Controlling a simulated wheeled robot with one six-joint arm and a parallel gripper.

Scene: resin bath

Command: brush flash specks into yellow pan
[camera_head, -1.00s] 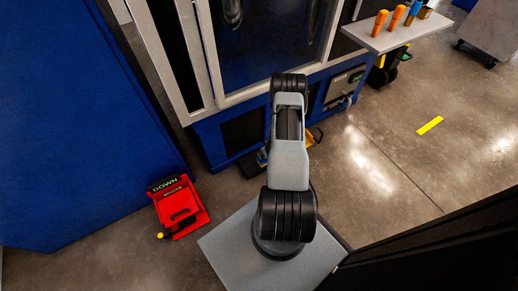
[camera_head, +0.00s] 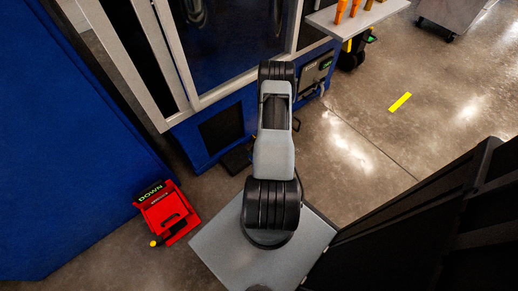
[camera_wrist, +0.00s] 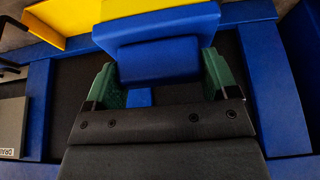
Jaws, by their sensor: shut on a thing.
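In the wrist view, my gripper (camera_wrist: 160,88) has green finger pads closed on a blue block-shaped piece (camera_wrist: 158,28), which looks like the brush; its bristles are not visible. The yellow pan (camera_wrist: 75,14) shows at the top left, just beyond and left of the held blue piece; part of it is cut off by the frame edge. No flash specks can be made out on the dark surface (camera_wrist: 68,95) below. In the head view my own arm hides the gripper, the brush and the pan.
Blue rails (camera_wrist: 276,95) border the dark surface, with a grey box (camera_wrist: 12,125) at left. In the head view, a red unit marked DOWN (camera_head: 168,213) sits on the floor left of my base. A shelf (camera_head: 350,22) with orange-handled tools stands upper right. Floor is open at right.

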